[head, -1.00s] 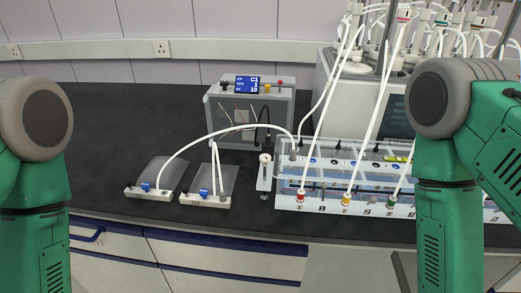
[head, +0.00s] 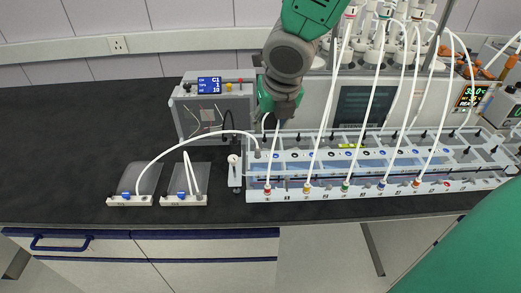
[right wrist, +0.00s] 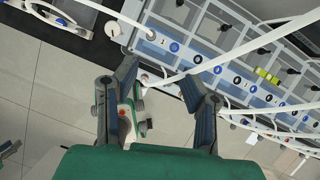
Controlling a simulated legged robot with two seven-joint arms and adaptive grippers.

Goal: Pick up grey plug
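The rack (head: 290,195) stands on the dark bench, with dark plugs along its back row, such as one near the left end (head: 298,138). A grey plug (head: 257,153) with a white tube stands at the rack's left end; it also shows in the right wrist view (right wrist: 150,35). I cannot tell which plug the task means. My right gripper (head: 278,112) is above and behind the rack's left end. In the right wrist view its fingers (right wrist: 158,75) are spread with no plug between them. My left gripper is out of view.
A box with a blue display (head: 215,112) stands close left of my right gripper. White tubes (head: 372,95) run down to the rack's front caps. Two small holders (head: 185,200) sit to the left. The bench's far left is clear.

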